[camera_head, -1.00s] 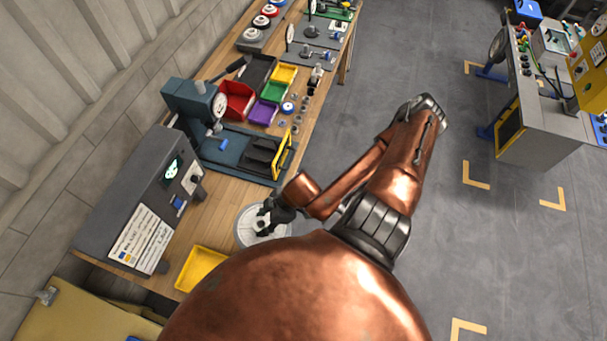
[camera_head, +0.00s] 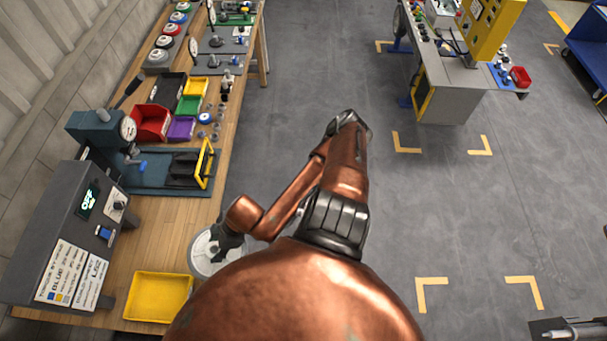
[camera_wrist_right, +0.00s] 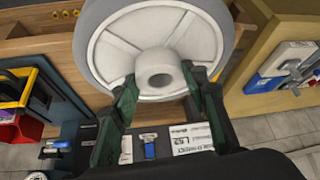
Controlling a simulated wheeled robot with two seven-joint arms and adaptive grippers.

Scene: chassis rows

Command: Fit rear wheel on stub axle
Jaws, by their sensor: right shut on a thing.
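A pale grey wheel (camera_head: 199,256) with a white spoked face is at the bench's right edge in the head view, partly hidden by my arm. My right gripper (camera_head: 232,238) is at the wheel's middle. In the right wrist view the wheel (camera_wrist_right: 112,55) fills the top, its face towards the camera. Its round centre hub (camera_wrist_right: 160,72) sits between the two dark green fingers of my right gripper (camera_wrist_right: 160,86), which is shut on it. I cannot pick out the stub axle. Grey plates with small upright parts (camera_head: 214,62) lie towards the bench's far end. My left gripper is not in view.
The wooden bench (camera_head: 165,215) carries a grey control box (camera_head: 62,235), a yellow tray (camera_head: 158,297), a blue-grey press (camera_head: 100,128), coloured bins (camera_head: 150,122) and several wheels (camera_head: 164,42). A grey workstation (camera_head: 450,95) stands across open grey floor (camera_head: 300,100).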

